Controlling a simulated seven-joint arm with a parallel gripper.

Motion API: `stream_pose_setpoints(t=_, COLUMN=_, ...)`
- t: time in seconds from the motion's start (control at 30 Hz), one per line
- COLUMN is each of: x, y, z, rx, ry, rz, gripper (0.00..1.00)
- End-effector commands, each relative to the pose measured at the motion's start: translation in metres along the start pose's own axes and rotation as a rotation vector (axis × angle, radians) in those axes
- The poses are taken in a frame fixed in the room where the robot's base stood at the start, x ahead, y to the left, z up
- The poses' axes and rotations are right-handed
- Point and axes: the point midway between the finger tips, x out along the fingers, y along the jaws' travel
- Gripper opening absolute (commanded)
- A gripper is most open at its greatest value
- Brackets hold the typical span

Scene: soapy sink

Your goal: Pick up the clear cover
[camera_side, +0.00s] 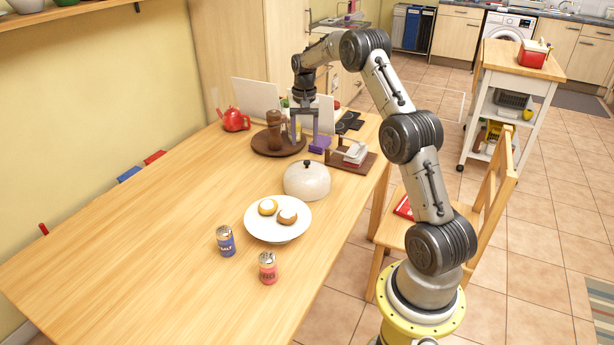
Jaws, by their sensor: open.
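A domed cover (306,183) with a black knob on top sits on the wooden table, behind the white plate. It looks pale and cloudy rather than plainly clear. My gripper (304,143) points down above the far part of the table, behind the cover and apart from it. Its purple-grey fingers are spread and nothing shows between them. The fingers are close to a round brown tray (262,147) and a small purple block (320,144); whether they touch either one I cannot tell.
A white plate (258,228) with two pastries stands in front of the cover. A blue salt shaker (226,241) and a red shaker (268,268) are nearer. A brown pepper mill (274,128), red teapot (234,121) and wooden holder (352,158) stand behind.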

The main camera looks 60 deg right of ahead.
Motion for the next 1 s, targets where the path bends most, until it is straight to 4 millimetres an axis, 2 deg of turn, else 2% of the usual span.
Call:
stream_pose_setpoints(t=0.1, x=0.018, y=0.000, z=0.000, rx=0.000, ry=-0.001, rz=0.001, gripper=0.64)
stream_pose_setpoints(t=0.37, x=0.035, y=0.002, z=0.000, rx=0.000, ry=-0.001, rz=0.000, gripper=0.64)
stream_pose_setpoints(t=0.7, x=0.077, y=0.008, z=-0.002, rx=-0.001, ry=0.001, rz=0.000, gripper=0.64)
stream_pose_setpoints(t=1.0, x=0.080, y=0.007, z=-0.002, rx=-0.001, ry=0.001, rz=-0.001, gripper=0.62)
